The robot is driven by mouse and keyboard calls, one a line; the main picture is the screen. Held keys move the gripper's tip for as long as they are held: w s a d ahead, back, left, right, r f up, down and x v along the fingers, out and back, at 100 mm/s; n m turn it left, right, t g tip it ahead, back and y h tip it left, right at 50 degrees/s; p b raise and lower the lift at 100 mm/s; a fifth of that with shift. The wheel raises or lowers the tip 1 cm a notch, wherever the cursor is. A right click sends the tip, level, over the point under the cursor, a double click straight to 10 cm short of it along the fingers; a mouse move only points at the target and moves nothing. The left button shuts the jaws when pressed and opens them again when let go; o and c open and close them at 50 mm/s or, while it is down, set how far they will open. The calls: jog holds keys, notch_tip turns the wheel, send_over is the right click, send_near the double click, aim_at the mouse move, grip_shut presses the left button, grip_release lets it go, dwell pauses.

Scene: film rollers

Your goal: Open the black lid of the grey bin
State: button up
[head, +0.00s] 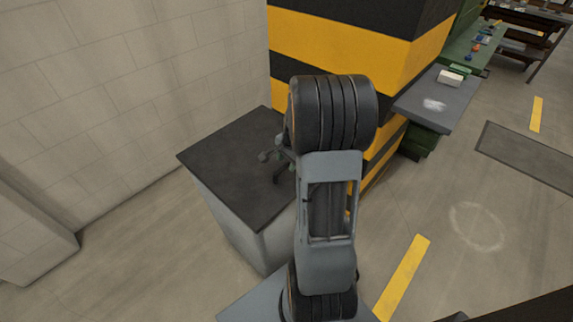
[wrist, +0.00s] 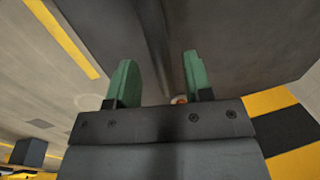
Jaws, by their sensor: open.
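The grey bin (head: 232,222) stands against the light block wall, in front of a striped pillar. Its black lid (head: 222,165) lies flat on top, shut. My arm covers the bin's right side and part of the lid's right edge. My gripper (head: 270,168) is over the right part of the lid, partly hidden by my arm. In the wrist view the green fingers of my gripper (wrist: 159,63) are apart with nothing held between them. A broad dark surface beyond them looks like the lid (wrist: 245,50). I cannot tell whether the fingers touch it.
The black-and-yellow pillar (head: 340,40) rises close behind the lid. A grey bench top (head: 437,97) with a white block (head: 450,78) is at the right. The floor (head: 110,265) left of the bin is clear. A small orange-white spot (wrist: 180,99) shows by the right finger, unclear.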

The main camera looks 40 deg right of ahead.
jog(key=shift+w+f, duration=0.15)
jog(key=shift+f, duration=0.7)
jog(key=shift+c, duration=0.2)
grip_shut()
jog(key=shift+a, duration=0.1)
